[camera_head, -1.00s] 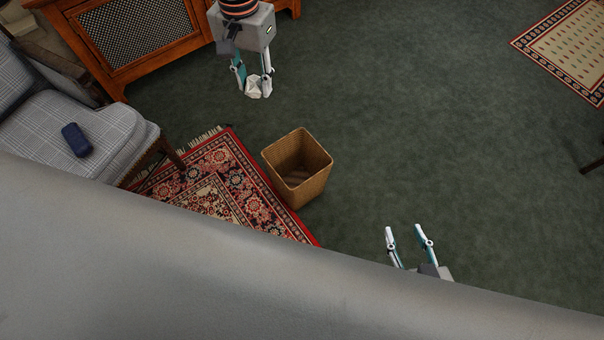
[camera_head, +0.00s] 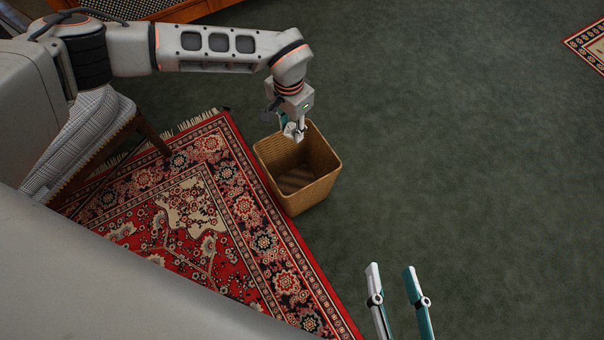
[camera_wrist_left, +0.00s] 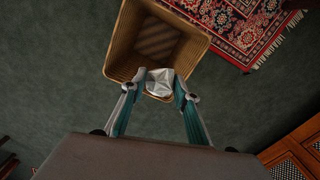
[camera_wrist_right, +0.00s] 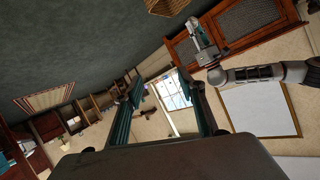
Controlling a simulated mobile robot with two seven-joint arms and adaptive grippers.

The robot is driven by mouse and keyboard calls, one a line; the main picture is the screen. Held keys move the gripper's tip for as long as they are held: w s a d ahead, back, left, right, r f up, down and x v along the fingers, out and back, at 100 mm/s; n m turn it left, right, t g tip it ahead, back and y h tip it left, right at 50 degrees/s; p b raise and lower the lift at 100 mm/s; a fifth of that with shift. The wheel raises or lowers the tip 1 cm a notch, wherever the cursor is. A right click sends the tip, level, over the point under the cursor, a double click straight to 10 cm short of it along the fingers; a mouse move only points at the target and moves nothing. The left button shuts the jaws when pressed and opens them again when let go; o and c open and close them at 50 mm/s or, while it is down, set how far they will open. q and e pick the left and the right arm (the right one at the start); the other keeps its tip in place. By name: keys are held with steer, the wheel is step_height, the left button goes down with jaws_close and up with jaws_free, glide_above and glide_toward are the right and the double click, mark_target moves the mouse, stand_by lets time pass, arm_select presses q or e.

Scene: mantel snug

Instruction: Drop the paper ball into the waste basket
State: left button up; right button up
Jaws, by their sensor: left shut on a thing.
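The paper ball (camera_wrist_left: 159,83) is white and crumpled, held between the fingertips of my left gripper (camera_wrist_left: 159,88) in the left wrist view. In the head view my left gripper (camera_head: 294,131) is shut on it at the far rim of the waste basket. The waste basket (camera_head: 312,190) is a square, tan woven bin standing upright on the floor, and its inside looks empty. In the left wrist view the basket (camera_wrist_left: 119,55) lies just beyond the ball, which overlaps its near rim. My right gripper (camera_head: 396,285) is open and empty at the lower right of the head view.
A red patterned rug (camera_head: 215,205) lies left of the basket. A plaid upholstered chair (camera_head: 85,140) stands at the left, partly hidden by my arm. A wooden cabinet (camera_head: 180,12) is at the back. Green carpet (camera_head: 450,150) is clear to the right.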

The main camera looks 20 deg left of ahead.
arm_select(q)
steer(key=f+b, duration=0.2)
steer(key=f, duration=0.2)
steer(key=shift+s+f, duration=0.2)
steer(key=shift+w+f+b, duration=0.2)
steer(key=shift+f+b, duration=0.3)
steer(key=shift+f, duration=0.15)
arm_select(e)
steer(key=a+m, duration=0.2)
steer(key=s+a+m, duration=0.1)
steer(key=m, duration=0.1)
steer(key=shift+s+a+f, duration=0.1)
steer(key=shift+a+f, duration=0.05)
steer(key=shift+f, duration=0.15)
arm_select(q)
steer(key=o, duration=0.8)
steer(key=shift+c, duration=0.2)
